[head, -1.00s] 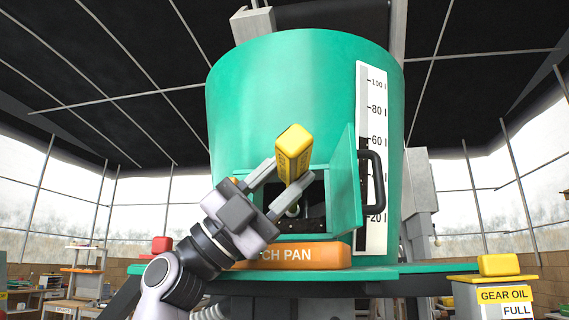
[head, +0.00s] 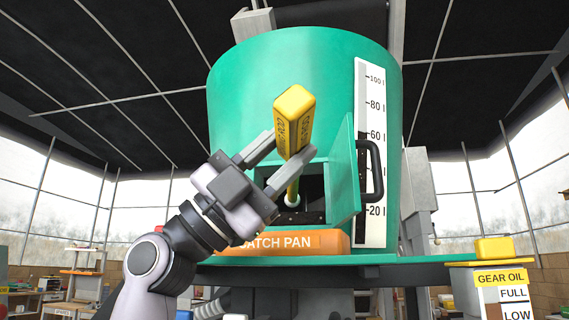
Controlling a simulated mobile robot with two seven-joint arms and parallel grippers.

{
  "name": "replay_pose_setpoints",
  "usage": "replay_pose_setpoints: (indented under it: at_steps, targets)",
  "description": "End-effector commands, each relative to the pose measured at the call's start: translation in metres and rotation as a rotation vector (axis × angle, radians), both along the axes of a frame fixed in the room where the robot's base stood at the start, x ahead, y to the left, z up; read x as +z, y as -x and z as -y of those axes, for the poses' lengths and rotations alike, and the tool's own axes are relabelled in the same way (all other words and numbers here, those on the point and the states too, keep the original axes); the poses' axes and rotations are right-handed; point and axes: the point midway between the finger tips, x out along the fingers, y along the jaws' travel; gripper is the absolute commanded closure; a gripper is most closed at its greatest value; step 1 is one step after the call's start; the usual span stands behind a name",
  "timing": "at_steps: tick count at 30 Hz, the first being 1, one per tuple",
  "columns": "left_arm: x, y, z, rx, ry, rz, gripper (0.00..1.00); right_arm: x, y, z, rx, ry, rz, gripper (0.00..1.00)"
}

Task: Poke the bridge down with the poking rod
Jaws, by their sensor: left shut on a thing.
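My left gripper (head: 264,160) is shut on the yellow handle of the poking rod (head: 294,115), which has dark lettering on its sides. The rod is nearly upright, and its thin yellow shaft runs down in front of the open hatch to a pale round part (head: 291,201). The hatch opening (head: 312,190) is in the front of a green tank (head: 280,85), and its inside is dark. I cannot make out a bridge of material in there. The rod's lower end is hard to tell against the dark opening. My right gripper is not in view.
The green hatch door (head: 343,170) with a black handle (head: 375,170) stands open to the right of the opening. An orange catch pan (head: 300,242) sits below it. A level scale (head: 373,100) is on the tank's right side. A gear oil stand (head: 500,279) is at right.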

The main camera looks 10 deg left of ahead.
Motion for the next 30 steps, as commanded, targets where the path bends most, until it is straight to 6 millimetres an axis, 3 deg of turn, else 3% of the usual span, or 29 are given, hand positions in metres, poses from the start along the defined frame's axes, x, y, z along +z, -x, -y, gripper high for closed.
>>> replay_pose_setpoints:
  at_steps: [13, 30]
  targets:
    - [0.0, 0.007, 0.0, 0.001, 0.002, 0.003, 0.94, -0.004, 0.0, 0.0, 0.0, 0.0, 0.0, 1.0]
    - [-0.001, 0.064, -0.002, 0.002, 0.001, 0.005, 0.94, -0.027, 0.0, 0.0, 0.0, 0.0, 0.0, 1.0]
